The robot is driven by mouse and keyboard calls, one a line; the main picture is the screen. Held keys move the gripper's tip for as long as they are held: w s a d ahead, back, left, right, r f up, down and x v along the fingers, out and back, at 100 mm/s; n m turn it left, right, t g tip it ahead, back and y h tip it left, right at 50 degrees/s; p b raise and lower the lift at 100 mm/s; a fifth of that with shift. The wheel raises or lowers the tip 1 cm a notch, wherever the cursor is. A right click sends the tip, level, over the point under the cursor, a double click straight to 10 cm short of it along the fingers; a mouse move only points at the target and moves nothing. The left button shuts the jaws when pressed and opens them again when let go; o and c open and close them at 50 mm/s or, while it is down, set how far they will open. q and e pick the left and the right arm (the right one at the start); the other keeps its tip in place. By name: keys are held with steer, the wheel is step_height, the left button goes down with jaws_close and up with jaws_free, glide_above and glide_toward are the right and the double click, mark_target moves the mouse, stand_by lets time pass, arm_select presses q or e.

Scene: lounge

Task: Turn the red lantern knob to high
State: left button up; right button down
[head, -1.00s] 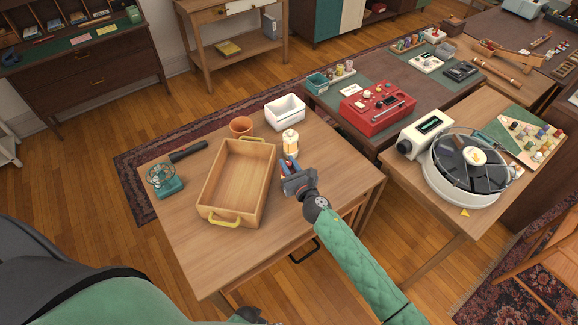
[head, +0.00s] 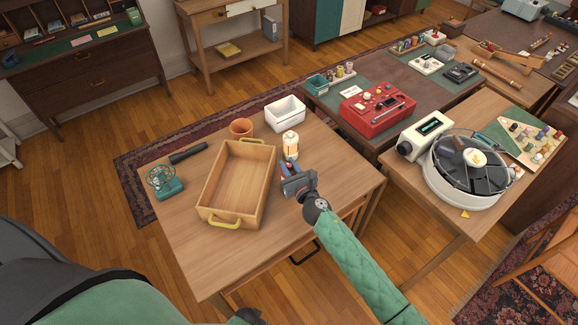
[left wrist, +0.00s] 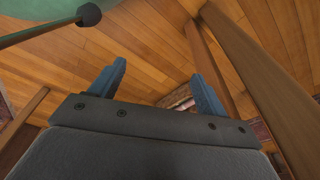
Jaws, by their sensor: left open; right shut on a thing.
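The lantern (head: 291,143) is a small pale lamp with a warm glow, upright near the far right part of the wooden table, right of the tray. My right gripper (head: 289,168) is at its near side, with blue fingers low against its base. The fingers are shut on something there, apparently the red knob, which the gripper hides. I cannot read the knob's setting. My left gripper (left wrist: 154,88) shows in the left wrist view, open and empty, with its blue fingers wide apart above the wood floor.
A wooden tray (head: 208,211) with yellow handles stands left of the lantern. A white bin (head: 285,115), a terracotta pot (head: 241,127), a black flashlight (head: 188,153) and a green fan (head: 163,181) are also on the table. The table's near right part is clear.

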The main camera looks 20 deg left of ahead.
arm_select(q)
steer(key=shift+s, duration=0.2)
arm_select(e)
steer(key=c, duration=1.3)
jaws_free()
arm_select(q)
steer(key=shift+f, duration=0.1)
arm_select(e)
steer(key=shift+s+d+f, duration=0.1)
steer(key=shift+s+d, duration=0.1)
steer(key=shift+d, duration=0.05)
steer(key=shift+s+d, duration=0.25)
steer(key=shift+s, duration=0.05)
arm_select(q)
steer(key=shift+w+d+r+b, duration=0.25)
steer(key=shift+r+b, duration=0.05)
steer(key=shift+r, duration=0.35)
steer(key=shift+w+d+r+b, duration=0.2)
steer(key=shift+w+r+b, duration=0.1)
steer(key=shift+r, duration=0.4)
steer(key=shift+w+d+r+b, duration=0.2)
steer(key=shift+d+r+b, duration=0.1)
steer(key=shift+r, duration=0.35)
arm_select(e)
steer(key=shift+v, duration=3.15)
